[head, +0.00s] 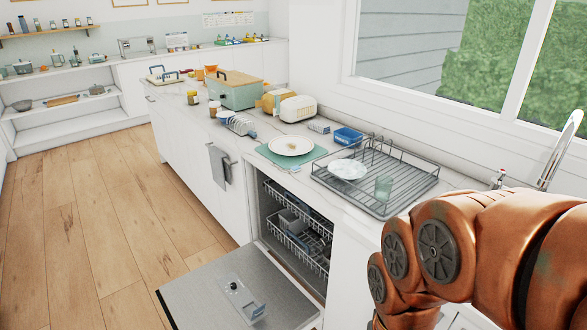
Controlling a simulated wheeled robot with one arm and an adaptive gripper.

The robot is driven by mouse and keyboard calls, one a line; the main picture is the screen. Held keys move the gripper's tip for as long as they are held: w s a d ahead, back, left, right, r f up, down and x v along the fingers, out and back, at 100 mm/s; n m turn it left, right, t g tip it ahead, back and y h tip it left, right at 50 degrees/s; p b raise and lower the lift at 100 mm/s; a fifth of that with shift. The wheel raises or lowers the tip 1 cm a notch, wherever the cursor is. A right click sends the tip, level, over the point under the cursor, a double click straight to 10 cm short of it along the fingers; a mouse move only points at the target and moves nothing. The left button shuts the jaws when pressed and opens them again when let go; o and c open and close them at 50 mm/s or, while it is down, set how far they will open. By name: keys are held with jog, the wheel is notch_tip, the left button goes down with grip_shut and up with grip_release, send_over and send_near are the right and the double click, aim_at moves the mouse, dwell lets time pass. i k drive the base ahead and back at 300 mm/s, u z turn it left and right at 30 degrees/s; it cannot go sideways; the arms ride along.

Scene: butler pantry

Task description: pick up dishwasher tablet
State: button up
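I cannot pick out a dishwasher tablet for certain at this size. A small blue box (348,136) stands on the counter behind the drying rack, and a small pale box (319,127) lies to its left; their labels are not readable. A tiny pale item (295,168) lies at the front edge of the green mat. The dishwasher door (205,294) is folded down, with a dispenser (241,290) on its inner face. My copper arm fills the lower right, and my gripper is out of view.
A drying rack (385,208) holds a plate (347,169) and a greenish glass (383,188). A plate with crumbs (290,145) sits on the green mat (262,153). A toaster (298,108) and teal box (238,96) stand farther back. The wooden floor (90,250) at left is clear.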

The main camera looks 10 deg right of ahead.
aim_at(295, 169)
jog(key=u, duration=0.4)
jog(key=i, duration=0.7)
jog(key=u, duration=0.9)
jog(key=i, duration=0.25)
jog(key=u, duration=0.2)
